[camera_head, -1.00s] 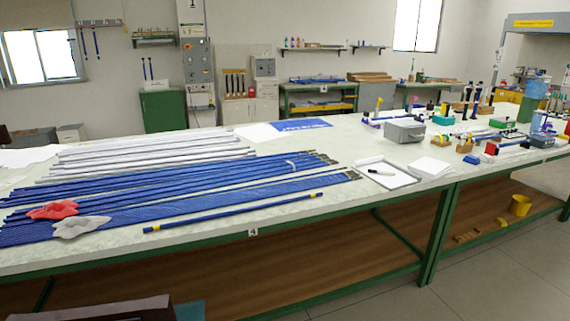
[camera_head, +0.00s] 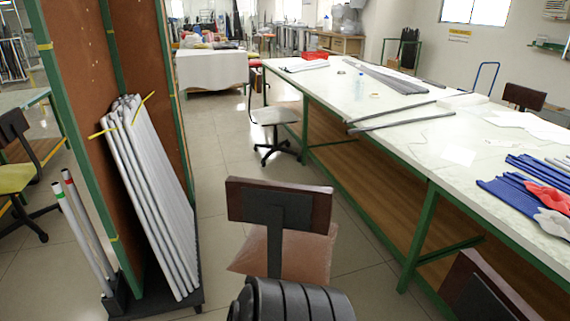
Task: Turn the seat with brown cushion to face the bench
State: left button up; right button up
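The seat with the brown cushion stands on the floor in the lower middle. Its dark brown backrest (camera_head: 250,190) is towards me, with a black post in front of the reddish-brown cushion (camera_head: 309,258). The seat appears to face away from me, roughly along the bench rather than at it. The bench (camera_head: 440,160) is long, with a pale top and green frame, to the right of the seat. A floor gap lies between them. A black ribbed object at the bottom hides the seat's lower part. Neither of my grippers is in view.
A rack (camera_head: 148,150) of grey rods stands close on the left. Another brown backrest (camera_head: 490,290) is by the bench at lower right. A pale-cushioned chair (camera_head: 272,115) stands farther along the bench. Open floor (camera_head: 215,170) lies beyond the seat, left of the bench.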

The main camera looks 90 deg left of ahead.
aim_at(291, 236)
jog(key=u, duration=2.75)
jog(key=i+j+z, duration=0.25)
